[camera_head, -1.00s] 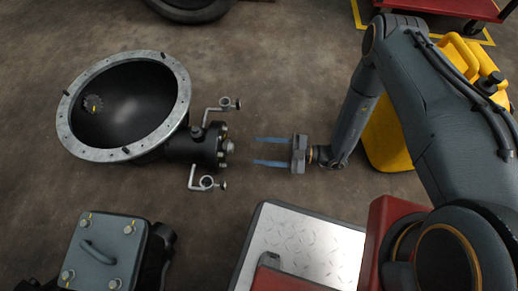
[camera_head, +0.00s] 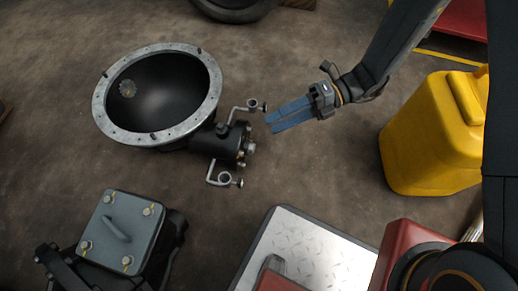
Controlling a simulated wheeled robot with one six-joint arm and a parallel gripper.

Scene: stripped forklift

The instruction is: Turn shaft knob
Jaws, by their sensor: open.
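A black bowl-shaped housing with a grey bolted flange (camera_head: 208,112) lies on the floor at the left. A black cylindrical shaft end (camera_head: 224,144) sticks out of its right side, with a small metal knob (camera_head: 250,147) at its tip. Two bent metal handles with ring ends, an upper one (camera_head: 247,107) and a lower one (camera_head: 218,178), flank the shaft end. My gripper (camera_head: 269,124) has blue fingers and is open and empty. It shows above and right of the knob, apart from it, with its fingers pointing left and slightly down.
A grey square-lidded box (camera_head: 120,232) stands at the lower left. A silver tread-plate platform (camera_head: 305,250) is at the bottom middle, and a yellow jerrycan (camera_head: 425,140) stands at the right. A tyre (camera_head: 235,8) lies at the top. The floor between shaft and jerrycan is clear.

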